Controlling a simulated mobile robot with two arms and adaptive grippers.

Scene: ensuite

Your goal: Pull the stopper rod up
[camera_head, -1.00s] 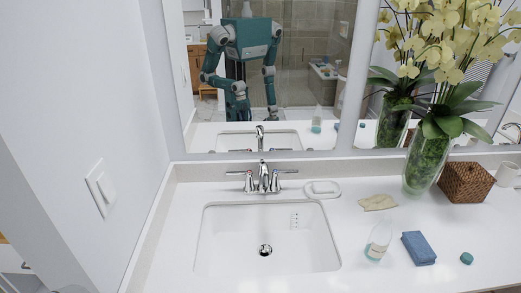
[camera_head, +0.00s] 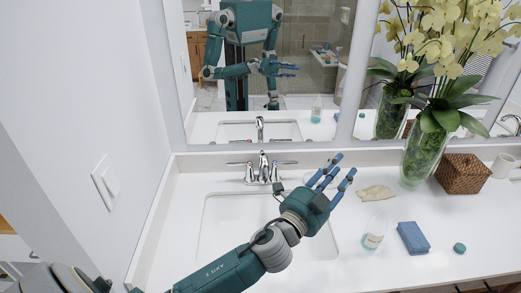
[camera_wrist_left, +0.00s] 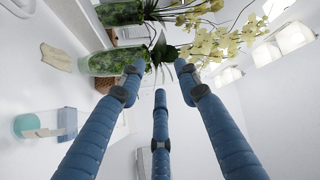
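The chrome faucet (camera_head: 264,170) stands at the back of the white sink (camera_head: 215,225), with a lever handle on each side. I cannot make out the stopper rod separately from the spout at this size. My left gripper (camera_head: 330,172) is over the right back part of the sink, to the right of the faucet and apart from it. Its blue fingers are spread and empty; they also show in the left wrist view (camera_wrist_left: 160,85), pointing toward the plant. My left arm hides the drain. My right gripper is not directly in view.
A soap bottle (camera_head: 374,233), a blue sponge (camera_head: 413,238), a small teal item (camera_head: 459,248) and a tan cloth (camera_head: 375,193) lie right of the sink. A glass vase with orchids (camera_head: 424,155) and a wicker basket (camera_head: 463,174) stand farther right. A mirror (camera_head: 300,85) backs the counter.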

